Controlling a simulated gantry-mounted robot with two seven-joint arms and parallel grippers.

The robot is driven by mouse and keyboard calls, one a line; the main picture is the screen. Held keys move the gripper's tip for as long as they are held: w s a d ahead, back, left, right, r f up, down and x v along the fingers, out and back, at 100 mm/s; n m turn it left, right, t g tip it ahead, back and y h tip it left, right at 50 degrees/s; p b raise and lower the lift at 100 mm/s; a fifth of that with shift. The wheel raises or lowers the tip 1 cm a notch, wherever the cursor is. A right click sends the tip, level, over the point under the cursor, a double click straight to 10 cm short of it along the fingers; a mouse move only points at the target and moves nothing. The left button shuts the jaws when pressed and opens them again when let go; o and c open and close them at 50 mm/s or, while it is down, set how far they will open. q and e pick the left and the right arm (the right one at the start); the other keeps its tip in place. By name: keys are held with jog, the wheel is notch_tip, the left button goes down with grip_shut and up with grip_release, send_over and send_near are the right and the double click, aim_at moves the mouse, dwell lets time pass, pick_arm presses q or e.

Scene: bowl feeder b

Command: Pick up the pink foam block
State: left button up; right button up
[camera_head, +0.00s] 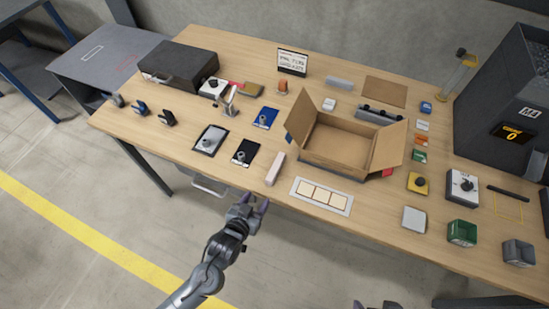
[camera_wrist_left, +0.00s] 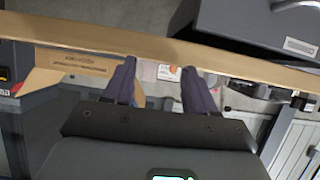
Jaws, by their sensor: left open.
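The pink foam block (camera_head: 274,168) is a pale pink bar. It lies near the front edge of the wooden table, between a black pad and a white card frame. My left gripper (camera_head: 257,203) is open and empty, just off the table's front edge, below and to the left of the block and apart from it. In the left wrist view, its two dark purple fingers (camera_wrist_left: 160,90) are spread toward the table edge. A small pale patch between them may be the block; I cannot tell. Only dark tips, apparently of my right gripper (camera_head: 375,304), show at the bottom of the head view.
An open cardboard box (camera_head: 338,150) stands right of the block. The white card frame (camera_head: 322,196) lies close on the right, and the black pad (camera_head: 245,153) on the left. A metal stand (camera_head: 230,101) stands farther back. Several small boxes line the right side.

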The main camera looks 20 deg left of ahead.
pick_arm(q)
jog(key=p, duration=0.2)
send_near(273, 170)
jog(key=shift+t, duration=0.3)
jog(key=x, duration=0.5)
jog(key=shift+a+f, duration=0.2)
jog(key=shift+f, duration=0.1)
jog(key=shift+d+b+x, duration=0.15)
jog(key=shift+b+x, duration=0.2)
jog(key=shift+x, duration=0.95)
jog(key=shift+d+b+x, duration=0.15)
jog(key=shift+b+x, duration=0.15)
jog(key=shift+x, duration=1)
pick_arm(e)
jog(key=shift+s+a+r, duration=0.1)
jog(key=shift+a+r, duration=0.1)
jog(key=shift+r, duration=0.65)
pick_arm(q)
jog(key=shift+s, duration=0.1)
jog(key=c, duration=1)
jog(key=shift+c, duration=0.2)
pick_arm(e)
jog(key=shift+a, duration=0.1)
jog(key=shift+r, duration=0.1)
